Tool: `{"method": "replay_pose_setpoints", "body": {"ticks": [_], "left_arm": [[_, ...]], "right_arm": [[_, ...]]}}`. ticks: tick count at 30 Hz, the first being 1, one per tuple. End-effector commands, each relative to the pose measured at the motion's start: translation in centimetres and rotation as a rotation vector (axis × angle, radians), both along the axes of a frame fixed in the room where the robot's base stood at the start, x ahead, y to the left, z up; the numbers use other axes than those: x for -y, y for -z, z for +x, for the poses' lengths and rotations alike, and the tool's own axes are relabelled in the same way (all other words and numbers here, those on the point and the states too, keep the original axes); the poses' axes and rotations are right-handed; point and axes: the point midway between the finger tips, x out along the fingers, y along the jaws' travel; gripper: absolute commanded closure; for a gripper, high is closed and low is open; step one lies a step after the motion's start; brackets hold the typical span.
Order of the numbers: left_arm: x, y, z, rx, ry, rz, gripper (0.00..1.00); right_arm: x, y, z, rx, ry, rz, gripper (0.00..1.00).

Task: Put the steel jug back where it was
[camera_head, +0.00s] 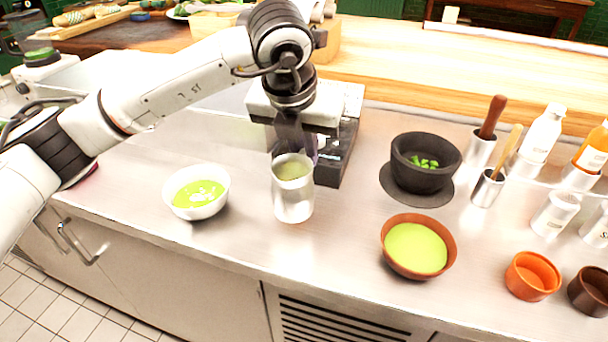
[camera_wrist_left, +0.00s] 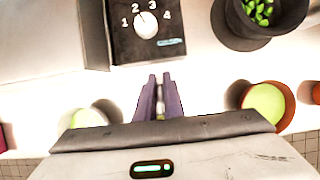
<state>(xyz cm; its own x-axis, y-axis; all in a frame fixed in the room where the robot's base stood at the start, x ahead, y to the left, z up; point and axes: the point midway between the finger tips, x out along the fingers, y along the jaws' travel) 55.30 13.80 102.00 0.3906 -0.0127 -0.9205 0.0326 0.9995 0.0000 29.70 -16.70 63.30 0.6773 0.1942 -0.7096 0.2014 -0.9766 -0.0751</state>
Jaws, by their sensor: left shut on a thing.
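The steel jug (camera_head: 293,205) is upright near the front of the steel counter, between a white bowl and a brown bowl. It has something greenish inside its mouth. My left gripper (camera_head: 298,150) comes down from above behind the jug and is shut on it at the far side. The exact grip point is hidden, and I cannot tell whether the jug's base touches the counter. In the left wrist view the two purple-grey fingers (camera_wrist_left: 159,98) are close together with a thin pale strip between them; the jug's body is mostly hidden there. My right gripper is in neither view.
A black-fronted appliance with a numbered dial (camera_wrist_left: 145,25) stands behind the jug. The white bowl of green soup (camera_head: 196,208) is left; the brown bowl (camera_head: 418,274) is right. A dark mortar (camera_head: 425,182) and bottles (camera_head: 543,132) stand further right. Bare counter (camera_head: 345,220) lies right of the jug.

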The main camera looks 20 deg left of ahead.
Motion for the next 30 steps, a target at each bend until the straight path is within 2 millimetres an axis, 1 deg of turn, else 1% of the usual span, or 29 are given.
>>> {"method": "replay_pose_setpoints", "body": {"ticks": [5, 10, 12, 19, 23, 24, 27, 30], "left_arm": [[0.0, 1.2, 0.0, 0.002, -0.001, -0.001, 1.0], [-0.1, 3.5, 0.0, -0.002, -0.001, 0.001, 1.0], [0.0, 4.1, 0.0, 0.0, 0.0, -0.001, 1.0], [0.0, 4.3, 0.0, 0.003, 0.0, -0.001, 1.0], [0.0, 4.8, 0.0, 0.002, 0.001, -0.002, 1.0], [0.0, 4.7, 0.0, 0.001, 0.0, -0.001, 0.88], [0.0, 4.6, 0.0, 0.001, 0.0, -0.001, 0.73], [0.0, 4.6, 0.0, 0.001, 0.0, -0.001, 0.73]], "right_arm": [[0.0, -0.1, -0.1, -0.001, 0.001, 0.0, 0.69], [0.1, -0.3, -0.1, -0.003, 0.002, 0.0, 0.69], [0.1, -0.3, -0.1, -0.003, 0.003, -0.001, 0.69], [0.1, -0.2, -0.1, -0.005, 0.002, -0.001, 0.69], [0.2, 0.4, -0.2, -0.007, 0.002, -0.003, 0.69], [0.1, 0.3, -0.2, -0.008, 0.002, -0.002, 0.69], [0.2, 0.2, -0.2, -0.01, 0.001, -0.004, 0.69], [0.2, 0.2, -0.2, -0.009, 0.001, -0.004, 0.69]]}}
